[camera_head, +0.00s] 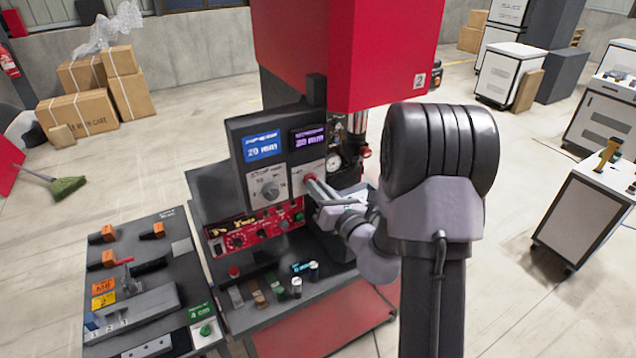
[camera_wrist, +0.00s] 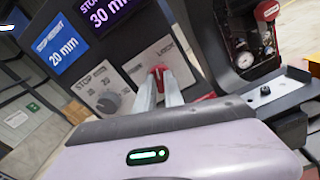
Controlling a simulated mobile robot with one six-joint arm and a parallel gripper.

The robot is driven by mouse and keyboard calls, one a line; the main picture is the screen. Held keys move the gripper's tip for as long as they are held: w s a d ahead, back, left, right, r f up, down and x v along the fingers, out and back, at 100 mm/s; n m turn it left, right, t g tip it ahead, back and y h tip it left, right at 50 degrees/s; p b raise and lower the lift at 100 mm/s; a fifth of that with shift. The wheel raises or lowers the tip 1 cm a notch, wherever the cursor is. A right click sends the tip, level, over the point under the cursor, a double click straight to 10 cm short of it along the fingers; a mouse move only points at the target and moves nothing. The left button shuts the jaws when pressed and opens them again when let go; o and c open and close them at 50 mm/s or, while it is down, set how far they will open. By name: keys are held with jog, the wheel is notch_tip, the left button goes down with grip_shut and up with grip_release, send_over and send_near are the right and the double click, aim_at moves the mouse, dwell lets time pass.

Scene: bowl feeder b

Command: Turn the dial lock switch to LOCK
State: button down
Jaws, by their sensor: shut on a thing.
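The dial lock switch (camera_wrist: 159,68) is a small red knob on a pale plate (camera_wrist: 178,58) of the dark control panel. Lettering that seems to read LOCK is on that plate. My gripper (camera_wrist: 160,78) is shut on the switch, with both grey fingertips against its sides. The fingers hide part of the knob, so I cannot tell which way it points. In the head view, my gripper (camera_head: 318,191) reaches the panel from the right, and a little red shows at its fingertips.
A grey stop dial (camera_wrist: 108,102) is left of the switch. Blue (camera_head: 264,146) and purple (camera_head: 308,138) displays are above. A red control panel (camera_head: 256,232) lies below. A pressure gauge (camera_wrist: 245,60) stands to the right. A side table (camera_head: 140,222) holds several tools.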

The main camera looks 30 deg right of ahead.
jog(key=m+p, duration=0.2)
jog(key=m, duration=0.2)
jog(key=shift+m+p, duration=0.4)
dwell(0.4)
jog(key=c, duration=1.4)
grip_release()
jog(key=shift+c, duration=0.2)
jog(key=shift+s, duration=0.1)
